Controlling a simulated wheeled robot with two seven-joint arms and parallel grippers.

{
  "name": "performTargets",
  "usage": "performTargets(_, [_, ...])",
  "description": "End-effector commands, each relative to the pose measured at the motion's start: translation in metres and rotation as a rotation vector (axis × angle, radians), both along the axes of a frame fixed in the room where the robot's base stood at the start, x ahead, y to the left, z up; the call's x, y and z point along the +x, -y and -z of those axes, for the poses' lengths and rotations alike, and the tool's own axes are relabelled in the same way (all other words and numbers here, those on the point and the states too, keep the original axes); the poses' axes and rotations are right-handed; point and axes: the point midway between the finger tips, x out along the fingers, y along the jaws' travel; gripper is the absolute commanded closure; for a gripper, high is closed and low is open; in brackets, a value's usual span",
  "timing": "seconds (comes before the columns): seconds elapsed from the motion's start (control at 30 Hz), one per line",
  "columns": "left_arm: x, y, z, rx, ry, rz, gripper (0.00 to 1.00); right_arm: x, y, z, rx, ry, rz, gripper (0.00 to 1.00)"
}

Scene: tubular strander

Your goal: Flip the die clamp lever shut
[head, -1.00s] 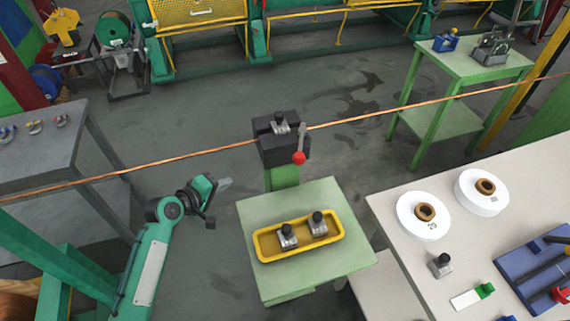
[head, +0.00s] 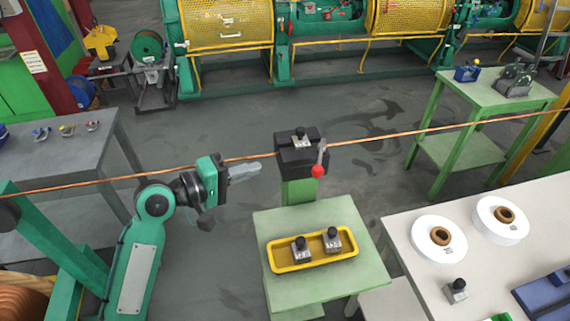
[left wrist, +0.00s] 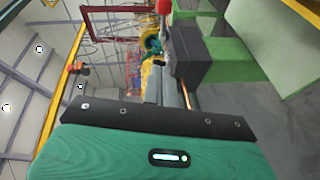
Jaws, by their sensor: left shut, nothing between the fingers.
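The die clamp (head: 296,160) is a dark block on a green post, and a copper wire (head: 380,137) runs through it. Its lever (head: 321,153) hangs down on the right front side and ends in a red knob (head: 317,171). In the left wrist view, the clamp block (left wrist: 204,54) is just beyond my fingers, and the red knob (left wrist: 164,6) shows at the top edge. My left gripper (head: 257,168) is shut and empty, a short way left of the clamp and apart from it. My right gripper is out of view.
A green stand (head: 268,222) in front of the clamp holds a yellow tray (head: 276,268) with two small metal dies. A pale bench (head: 400,285) with white spools is at right. The wire crosses close behind my left gripper.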

Motion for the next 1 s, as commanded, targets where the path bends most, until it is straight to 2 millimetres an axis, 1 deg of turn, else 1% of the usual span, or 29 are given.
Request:
performTargets(0.17, [0.015,0.021,-0.001,-0.003,-0.002,0.003,1.0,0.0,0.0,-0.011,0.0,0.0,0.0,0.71])
performTargets(0.5, [0.058,0.077,0.009,-0.003,-0.002,0.001,1.0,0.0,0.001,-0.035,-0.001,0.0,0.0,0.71])
performTargets(0.6, [0.055,0.093,0.013,-0.002,-0.004,0.001,1.0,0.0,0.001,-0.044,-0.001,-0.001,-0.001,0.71])
performTargets(0.73, [0.053,0.107,0.017,-0.001,-0.002,0.001,1.0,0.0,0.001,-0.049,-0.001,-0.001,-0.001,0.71])
performTargets(0.83, [0.052,0.113,0.019,0.0,-0.002,0.001,1.0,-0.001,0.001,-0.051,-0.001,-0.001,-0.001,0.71])
performTargets(1.0, [0.052,0.115,0.021,0.001,0.0,0.0,1.0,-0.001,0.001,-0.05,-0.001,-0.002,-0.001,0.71])
